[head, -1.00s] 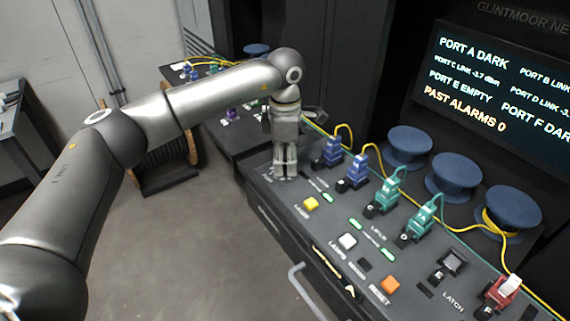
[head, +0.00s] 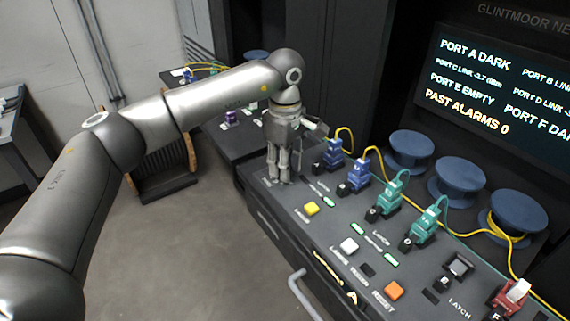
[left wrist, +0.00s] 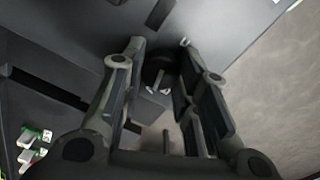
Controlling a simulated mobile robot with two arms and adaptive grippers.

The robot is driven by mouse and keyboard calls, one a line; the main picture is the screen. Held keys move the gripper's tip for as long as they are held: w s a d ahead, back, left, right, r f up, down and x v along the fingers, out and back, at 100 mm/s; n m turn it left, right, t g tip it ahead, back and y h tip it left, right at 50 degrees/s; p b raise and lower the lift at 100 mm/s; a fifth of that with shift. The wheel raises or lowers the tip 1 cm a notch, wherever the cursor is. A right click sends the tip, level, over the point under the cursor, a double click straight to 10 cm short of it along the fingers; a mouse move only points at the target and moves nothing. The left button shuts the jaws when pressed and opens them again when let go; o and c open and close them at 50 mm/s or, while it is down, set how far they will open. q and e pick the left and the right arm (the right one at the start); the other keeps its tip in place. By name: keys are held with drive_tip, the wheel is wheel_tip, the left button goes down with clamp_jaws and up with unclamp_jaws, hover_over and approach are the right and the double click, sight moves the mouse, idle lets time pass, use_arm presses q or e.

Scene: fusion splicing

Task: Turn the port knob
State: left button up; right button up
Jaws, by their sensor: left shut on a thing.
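My left gripper (head: 280,178) points straight down at the far left end of the console. Its fingers are shut around a dark round knob (left wrist: 158,75), which shows between the fingertips in the left wrist view. In the head view the fingers hide this knob, so its angle is hard to read there. Blue connectors (head: 333,153) and teal connectors (head: 389,192) stand upright in ports to the right of the gripper. My right gripper is not in view.
The console top (head: 325,238) carries a yellow button (head: 312,208), a white button (head: 349,245) and an orange button (head: 394,291). Yellow cable loops run behind the connectors. Blue spools (head: 411,150) line the back, below a status screen (head: 490,90). Open floor lies left.

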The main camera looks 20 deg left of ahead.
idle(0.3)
use_arm(q)
drive_tip(key=o, duration=1)
drive_tip(key=shift+o, duration=0.2)
drive_tip(key=shift+r, duration=0.1)
wheel_tip(320, 180, up, 12)
